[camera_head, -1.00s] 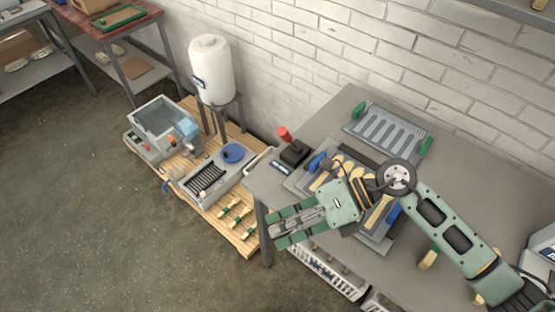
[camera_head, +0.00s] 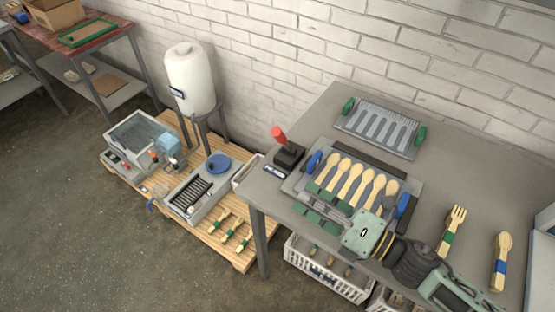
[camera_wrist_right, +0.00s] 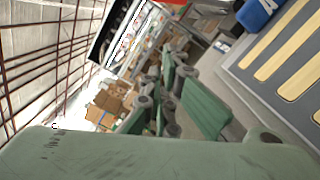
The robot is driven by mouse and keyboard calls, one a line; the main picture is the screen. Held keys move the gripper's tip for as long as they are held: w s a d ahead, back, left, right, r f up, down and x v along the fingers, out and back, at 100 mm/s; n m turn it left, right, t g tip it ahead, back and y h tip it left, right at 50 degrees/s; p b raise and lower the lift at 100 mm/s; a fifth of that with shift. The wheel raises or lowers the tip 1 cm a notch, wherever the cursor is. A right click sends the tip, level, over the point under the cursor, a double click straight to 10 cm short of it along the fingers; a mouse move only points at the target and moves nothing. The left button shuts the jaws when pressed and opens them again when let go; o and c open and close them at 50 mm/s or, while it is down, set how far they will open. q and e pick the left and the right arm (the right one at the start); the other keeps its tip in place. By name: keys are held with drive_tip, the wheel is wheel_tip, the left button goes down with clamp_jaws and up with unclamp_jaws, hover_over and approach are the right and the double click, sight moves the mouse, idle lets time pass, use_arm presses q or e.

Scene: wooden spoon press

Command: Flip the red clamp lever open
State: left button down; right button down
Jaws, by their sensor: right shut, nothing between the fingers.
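The red clamp lever (camera_head: 278,134) stands up, slightly tilted, from a black base (camera_head: 289,157) at the left end of the tabletop. To its right lies a grey press tray (camera_head: 294,185) with a row of wooden spoons (camera_head: 341,179) and blue handles (camera_head: 314,162). My right gripper (camera_head: 308,202) is over the front left of the tray, its green fingers pointing left, apart from the lever. It is shut and empty. Its fingers also show in the right wrist view (camera_wrist_right: 168,100), where the lever cannot be clearly made out. My left gripper is out of view.
A grey mould with green handles (camera_head: 381,125) lies behind the tray. A wooden fork (camera_head: 452,229) and a spoon (camera_head: 502,258) lie at the right. White crates (camera_head: 330,277) stand under the table. A pallet (camera_head: 244,254) with machines stands left, below table height.

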sight(283, 141)
drive_tip(key=shift+w+a, duration=0.1)
drive_tip(key=w+a+r+p, duration=0.2)
drive_tip(key=w+a+p, duration=0.2)
drive_tip(key=w, duration=0.5)
drive_tip(key=shift+w+a, duration=0.15)
drive_tip(key=shift+a, duration=1)
drive_tip(key=shift+r, duration=0.15)
